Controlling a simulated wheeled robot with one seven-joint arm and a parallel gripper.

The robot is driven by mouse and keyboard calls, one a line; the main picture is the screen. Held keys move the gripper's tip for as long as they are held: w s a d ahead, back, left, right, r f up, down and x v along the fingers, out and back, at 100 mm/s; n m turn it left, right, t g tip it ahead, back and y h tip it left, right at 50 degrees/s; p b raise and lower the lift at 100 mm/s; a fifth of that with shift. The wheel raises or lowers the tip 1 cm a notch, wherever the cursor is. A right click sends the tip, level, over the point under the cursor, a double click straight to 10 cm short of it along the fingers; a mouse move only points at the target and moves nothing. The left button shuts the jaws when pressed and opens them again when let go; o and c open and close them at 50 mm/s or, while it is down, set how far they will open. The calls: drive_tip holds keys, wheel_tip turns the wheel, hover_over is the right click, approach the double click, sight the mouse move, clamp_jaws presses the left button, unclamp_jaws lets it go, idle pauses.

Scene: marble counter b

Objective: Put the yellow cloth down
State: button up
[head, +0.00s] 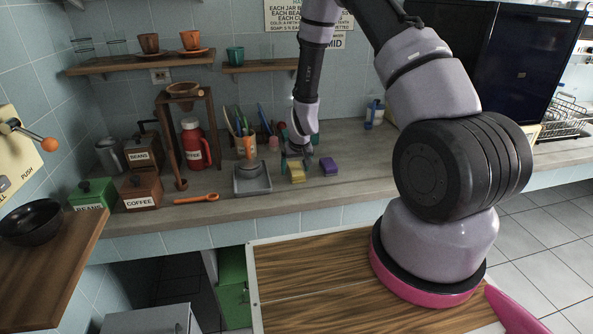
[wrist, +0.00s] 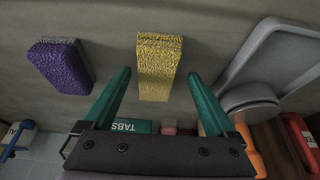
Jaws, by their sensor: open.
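The yellow cloth (head: 296,173) looks like a thick, rough-textured yellow block and lies on the counter, left of a purple block. In the wrist view the yellow cloth (wrist: 158,68) shows between and just beyond my fingertips, with a gap on each side. My gripper (head: 297,158) is open and empty, close over the counter at the cloth. Its two green fingers also show in the wrist view (wrist: 160,76). No finger visibly touches the cloth.
A purple block (head: 328,166) lies close to the right of the cloth. A grey tray (head: 252,188) with a round grey item stands close on the left. An orange spoon (head: 197,199) and a red coffee flask (head: 195,145) are further left. The counter to the right is fairly clear.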

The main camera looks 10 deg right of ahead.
drive_tip(key=s+d+r+m+y, duration=0.1)
drive_tip(key=s+r, duration=0.3)
drive_tip(key=r, duration=0.7)
drive_tip(key=s+d+r+t, duration=0.1)
drive_tip(key=s+r, duration=0.2)
drive_tip(key=r, duration=0.9)
drive_tip(key=s+r+m+y, duration=0.1)
drive_tip(key=s+r, duration=0.3)
drive_tip(key=r, duration=0.7)
drive_tip(key=s+d+r+m+t, duration=0.1)
drive_tip(key=s+d+r, duration=0.1)
drive_tip(key=s+r, duration=0.4)
drive_tip(key=s+d+r+m, duration=0.1)
drive_tip(key=s+d+r, duration=0.1)
drive_tip(key=s+r, duration=0.4)
drive_tip(key=s, duration=0.5)
drive_tip(key=shift+s+r+t, duration=0.3)
drive_tip(key=shift+s+t, duration=0.05)
drive_tip(key=shift+t, duration=0.05)
